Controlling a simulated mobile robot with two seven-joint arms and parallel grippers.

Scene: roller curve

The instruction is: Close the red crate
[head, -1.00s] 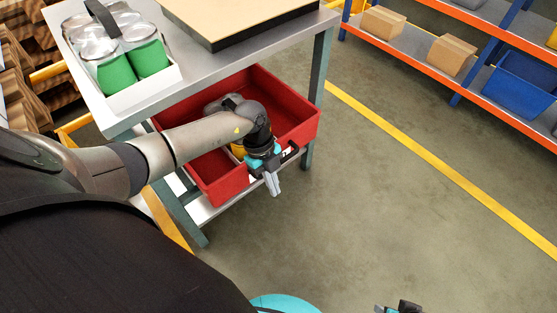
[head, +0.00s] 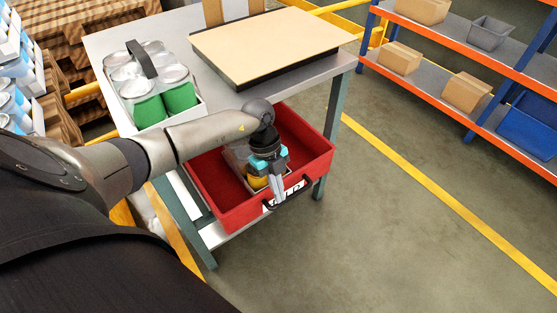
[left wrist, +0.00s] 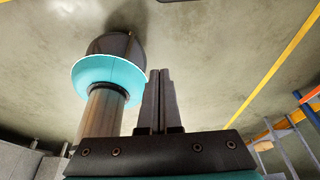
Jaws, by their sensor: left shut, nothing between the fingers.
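The red crate (head: 315,168) sits like a drawer under the metal table's top, pulled well out at the front, with its open interior showing. A dark handle (head: 303,185) and a white label are on its front wall. Inside, a yellow item and a pale divider or box show partly behind my gripper. My left gripper (head: 279,201) is shut and empty, pointing down at the crate's front wall near the handle; I cannot tell whether it touches. Its closed fingers also show in the left wrist view (left wrist: 161,90). My right gripper is not in view.
The table top (head: 215,95) holds a carrier of green cans (head: 180,97) and a tan board (head: 265,45). A shelf rack (head: 440,85) with cardboard boxes and a blue bin (head: 530,125) stands at the right. The floor between is clear.

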